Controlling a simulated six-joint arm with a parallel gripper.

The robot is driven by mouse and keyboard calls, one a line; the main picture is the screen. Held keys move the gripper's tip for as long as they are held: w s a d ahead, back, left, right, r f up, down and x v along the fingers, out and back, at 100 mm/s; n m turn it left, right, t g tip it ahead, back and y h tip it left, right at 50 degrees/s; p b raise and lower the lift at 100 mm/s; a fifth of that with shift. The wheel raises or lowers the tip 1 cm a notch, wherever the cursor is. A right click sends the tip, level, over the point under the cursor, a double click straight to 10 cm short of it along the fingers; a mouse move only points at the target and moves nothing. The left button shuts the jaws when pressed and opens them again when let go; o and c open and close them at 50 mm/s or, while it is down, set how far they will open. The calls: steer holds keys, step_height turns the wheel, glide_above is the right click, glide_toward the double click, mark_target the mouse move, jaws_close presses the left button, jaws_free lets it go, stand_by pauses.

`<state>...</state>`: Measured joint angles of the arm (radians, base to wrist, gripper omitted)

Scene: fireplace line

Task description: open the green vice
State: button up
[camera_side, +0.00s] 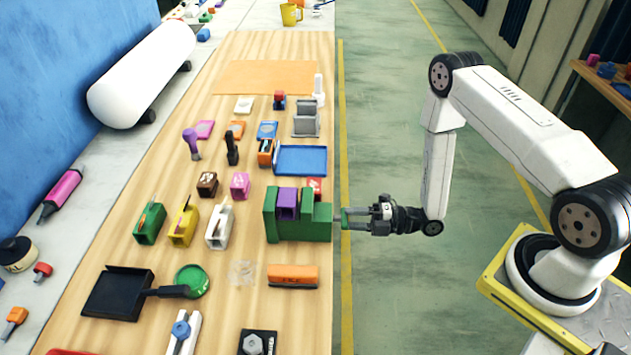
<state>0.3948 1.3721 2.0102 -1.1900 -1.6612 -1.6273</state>
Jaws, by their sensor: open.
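The green vice (303,231) stands at the right edge of the wooden table. A purple block (287,203) sits between its jaws, with grey faces beside it. The vice's handle (346,219) sticks out to the right past the table edge, with a green end piece. My gripper (367,220) is open and comes in from the right, level with the handle. Its fingertips are at or very near the green end piece; I cannot tell whether they touch it.
An orange-topped block (293,276) lies in front. Several small holders stand to its left, with a black dustpan (118,292) nearer. The green floor right of the table is clear around my arm.

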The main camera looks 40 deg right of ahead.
steer(key=shift+v, duration=2.6)
steer(key=v, duration=0.7)
steer(key=shift+s+d, duration=0.25)
steer(key=shift+s, duration=0.05)
